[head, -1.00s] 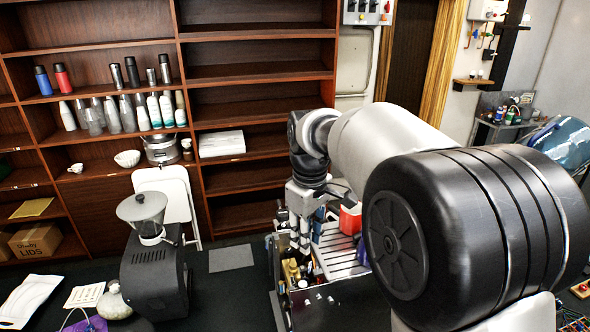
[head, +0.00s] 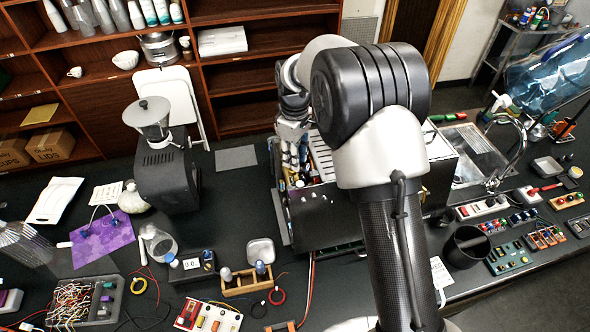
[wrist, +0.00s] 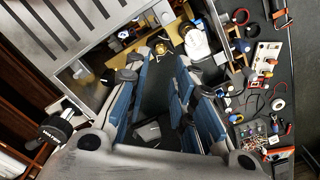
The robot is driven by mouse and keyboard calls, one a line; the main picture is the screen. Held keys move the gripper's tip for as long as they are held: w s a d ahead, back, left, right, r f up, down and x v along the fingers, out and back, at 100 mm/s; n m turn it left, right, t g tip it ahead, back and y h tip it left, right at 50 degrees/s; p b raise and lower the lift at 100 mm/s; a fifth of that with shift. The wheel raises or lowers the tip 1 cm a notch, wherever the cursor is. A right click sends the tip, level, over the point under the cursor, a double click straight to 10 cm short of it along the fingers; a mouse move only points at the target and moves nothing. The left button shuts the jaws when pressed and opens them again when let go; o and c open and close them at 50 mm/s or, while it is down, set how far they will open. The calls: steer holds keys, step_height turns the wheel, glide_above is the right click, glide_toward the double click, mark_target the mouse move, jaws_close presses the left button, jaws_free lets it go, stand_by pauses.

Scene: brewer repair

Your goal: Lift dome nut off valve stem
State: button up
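The open-topped brewer housing (head: 325,215) stands on the dark bench in the head view, with brass and coloured parts inside. In the wrist view a small rounded brass piece (wrist: 160,48), which looks like the dome nut, sits inside the housing just beyond the fingertips. The valve stem under it cannot be made out. My gripper (wrist: 165,75) points into the housing, its blue-padded fingers apart with a dark gap between them and nothing visibly held. In the head view my gripper (head: 293,155) is small and partly hidden, above the housing's left side.
A white cylindrical part (wrist: 196,42) stands close right of the brass piece. The housing's slotted metal top (head: 322,155) lies beside the opening. A black grinder (head: 167,178) stands left. Trays, wires and tools crowd the bench front; a sink tap (head: 515,135) is at right.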

mark_target(296, 178)
step_height(296, 178, down, 7)
steer(key=shift+f+p, duration=0.1)
steer(key=shift+p, duration=0.3)
steer(key=shift+c, duration=0.3)
jaws_close()
